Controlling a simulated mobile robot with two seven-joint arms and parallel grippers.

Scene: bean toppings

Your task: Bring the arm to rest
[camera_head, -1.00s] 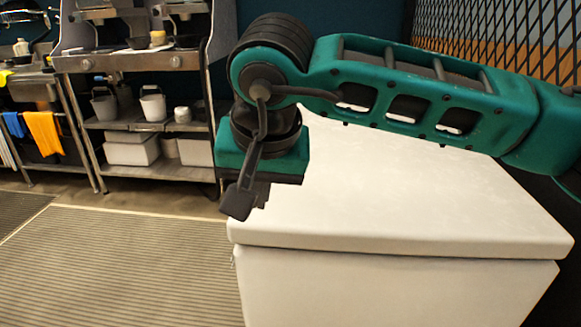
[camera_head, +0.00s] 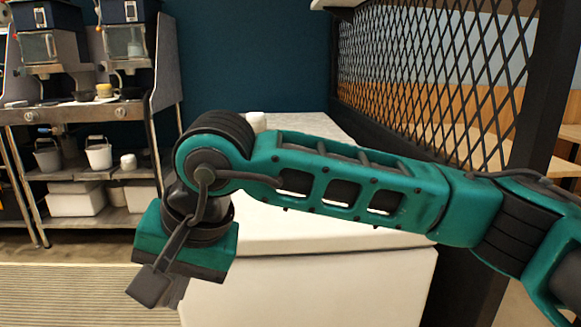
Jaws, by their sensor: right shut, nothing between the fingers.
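My right arm, teal with black joints, comes in from the right and reaches across the middle of the view. My right gripper (camera_head: 172,291) hangs at its left end, pointing down, in front of the left edge of the white counter (camera_head: 300,292). The fingers are shut and hold nothing; they show only partly below the teal wrist. My left gripper is not in view.
A steel shelf (camera_head: 65,113) with machines, white buckets (camera_head: 99,155) and bins stands at the back left. A small white object (camera_head: 256,121) is on the counter's far part. A black lattice partition (camera_head: 440,80) runs along the right. Floor at the lower left is clear.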

